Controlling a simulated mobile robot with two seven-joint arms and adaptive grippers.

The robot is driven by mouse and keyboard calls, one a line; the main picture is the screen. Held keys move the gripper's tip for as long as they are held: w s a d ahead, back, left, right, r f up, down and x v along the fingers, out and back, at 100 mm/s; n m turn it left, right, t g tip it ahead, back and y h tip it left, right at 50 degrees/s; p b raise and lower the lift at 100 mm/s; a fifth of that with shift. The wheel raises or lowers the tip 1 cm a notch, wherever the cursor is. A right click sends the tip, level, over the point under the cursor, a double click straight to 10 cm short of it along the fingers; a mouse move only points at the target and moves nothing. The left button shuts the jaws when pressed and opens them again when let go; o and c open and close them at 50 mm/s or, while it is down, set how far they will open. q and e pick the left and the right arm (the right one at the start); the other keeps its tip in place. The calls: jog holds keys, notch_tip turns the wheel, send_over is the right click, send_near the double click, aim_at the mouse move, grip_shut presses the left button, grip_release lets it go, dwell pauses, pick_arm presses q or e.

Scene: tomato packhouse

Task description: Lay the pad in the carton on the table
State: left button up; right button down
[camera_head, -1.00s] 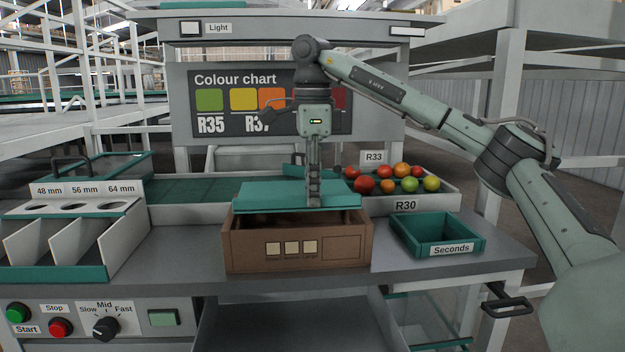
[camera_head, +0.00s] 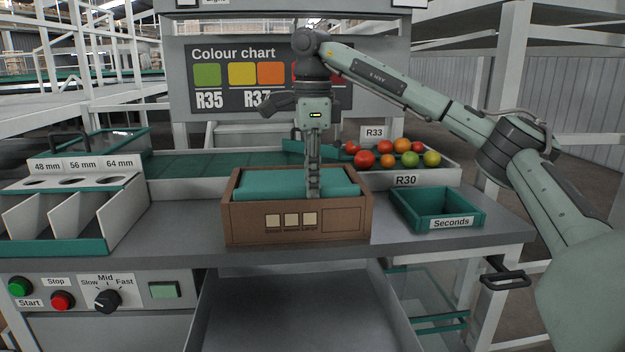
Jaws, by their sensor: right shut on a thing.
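The brown carton (camera_head: 345,224) stands on the grey table (camera_head: 410,252). The teal pad (camera_head: 275,183) lies within the carton's opening, close to the level of the rim, roughly flat. My right gripper (camera_head: 313,192) points straight down at the pad's front edge, just inside the carton's front wall, and is shut on the pad. Its fingertips are partly hidden, and so is the carton's floor under the pad. My left gripper is not in view.
A teal Seconds bin (camera_head: 477,222) stands right of the carton. A tray (camera_head: 440,172) of several tomatoes is behind it. A white sizing rack (camera_head: 122,225) stands at left. An open drawer-like tray (camera_head: 300,318) is below the table's front.

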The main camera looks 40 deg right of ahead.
jog(key=shift+f, duration=0.1)
jog(key=c, duration=1.4)
grip_release()
jog(key=shift+c, duration=0.5)
jog(key=shift+c, duration=1.2)
